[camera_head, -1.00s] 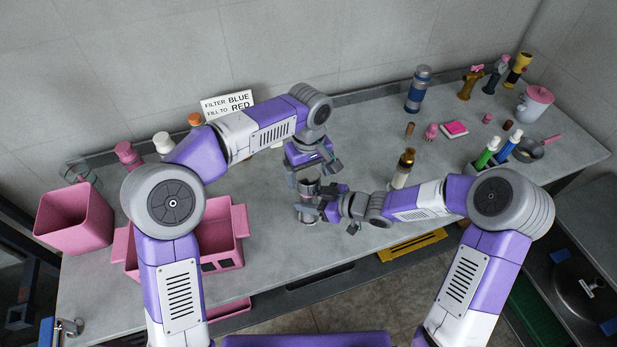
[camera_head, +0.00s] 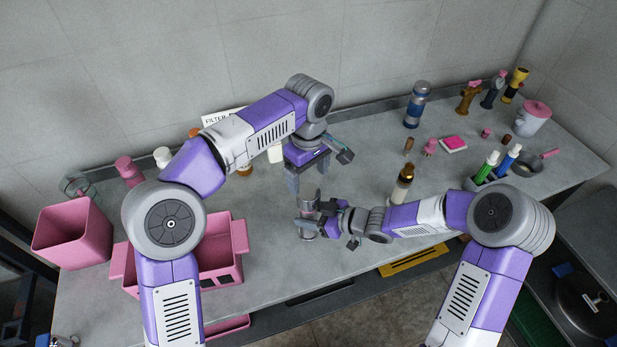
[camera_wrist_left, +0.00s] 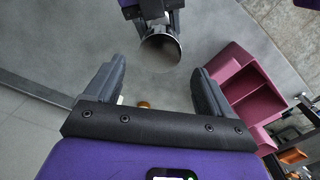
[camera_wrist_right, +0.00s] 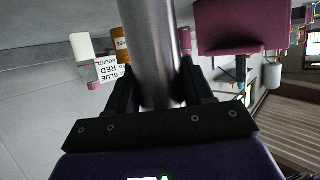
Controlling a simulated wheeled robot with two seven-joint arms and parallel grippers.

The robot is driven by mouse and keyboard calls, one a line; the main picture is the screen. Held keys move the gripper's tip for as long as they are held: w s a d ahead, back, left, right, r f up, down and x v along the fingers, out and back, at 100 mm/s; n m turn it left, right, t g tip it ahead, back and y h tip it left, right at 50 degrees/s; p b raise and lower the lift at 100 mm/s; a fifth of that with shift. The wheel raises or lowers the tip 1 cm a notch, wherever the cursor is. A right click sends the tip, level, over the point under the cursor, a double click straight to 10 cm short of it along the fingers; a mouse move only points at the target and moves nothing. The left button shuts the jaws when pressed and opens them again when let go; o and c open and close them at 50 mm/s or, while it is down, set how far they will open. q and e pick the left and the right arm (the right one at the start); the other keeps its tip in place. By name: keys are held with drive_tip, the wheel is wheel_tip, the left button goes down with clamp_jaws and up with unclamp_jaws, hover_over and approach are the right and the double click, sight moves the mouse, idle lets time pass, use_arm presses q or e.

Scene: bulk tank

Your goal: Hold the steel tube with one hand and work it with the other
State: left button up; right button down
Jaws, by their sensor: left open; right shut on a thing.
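The steel tube (camera_head: 308,226) stands about upright over the middle of the counter in the head view. My right gripper (camera_head: 318,212) is shut on it from the right. In the right wrist view the shiny tube (camera_wrist_right: 153,50) runs between both fingers. My left gripper (camera_head: 306,185) is above the tube and points down. Its fingers are spread, with nothing between them. In the left wrist view the tube's round open end (camera_wrist_left: 159,52) lies ahead, beyond the open fingers and apart from them.
A pink crate (camera_head: 238,240) and a pink square bin (camera_head: 73,235) stand at left. A blue flask (camera_head: 417,105) and several small items are at back right. The counter's front middle is clear.

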sight(309, 191)
use_arm(q)
drive_tip(key=shift+f, duration=4.05)
drive_tip(key=c, duration=1.1)
drive_tip(key=shift+o, duration=0.2)
drive_tip(key=shift+m, duration=1.8)
drive_tip(key=o, duration=1.2)
drive_tip(key=shift+r, duration=0.1)
